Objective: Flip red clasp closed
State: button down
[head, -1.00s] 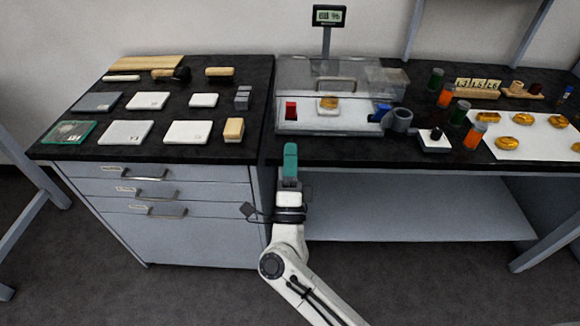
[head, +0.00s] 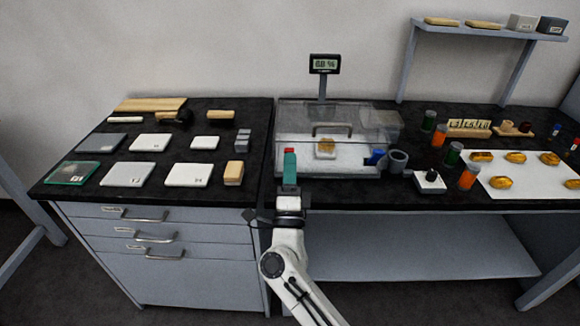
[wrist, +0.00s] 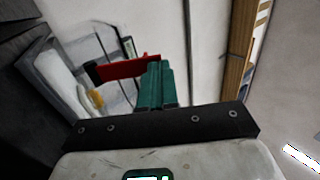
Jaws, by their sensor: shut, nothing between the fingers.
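The red clasp (head: 289,151) is at the front left of a clear box (head: 350,112); in the head view my gripper hides most of it. In the wrist view the red clasp (wrist: 122,68) shows as a red bar reaching to the fingertips. My gripper (head: 290,158) has teal fingers, pointing up and shut with nothing between them. In the wrist view the shut fingers (wrist: 156,84) overlap the right end of the clasp; I cannot tell whether they touch it. A golden piece (head: 326,146) lies inside the box.
White tiles (head: 188,174) and a wooden block (head: 234,171) lie to the left.

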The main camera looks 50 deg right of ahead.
aim_at(290, 150)
jog(key=shift+r, duration=0.1)
jog(key=w+d+r+p, duration=0.1)
jog(key=p, duration=0.3)
jog(key=d+r+g+y+p, duration=0.1)
jog(key=p, duration=0.2)
jog(key=shift+w+d+r+p, duration=0.1)
jog(key=shift+w+r+p, duration=0.25)
jog(key=shift+w, duration=0.05)
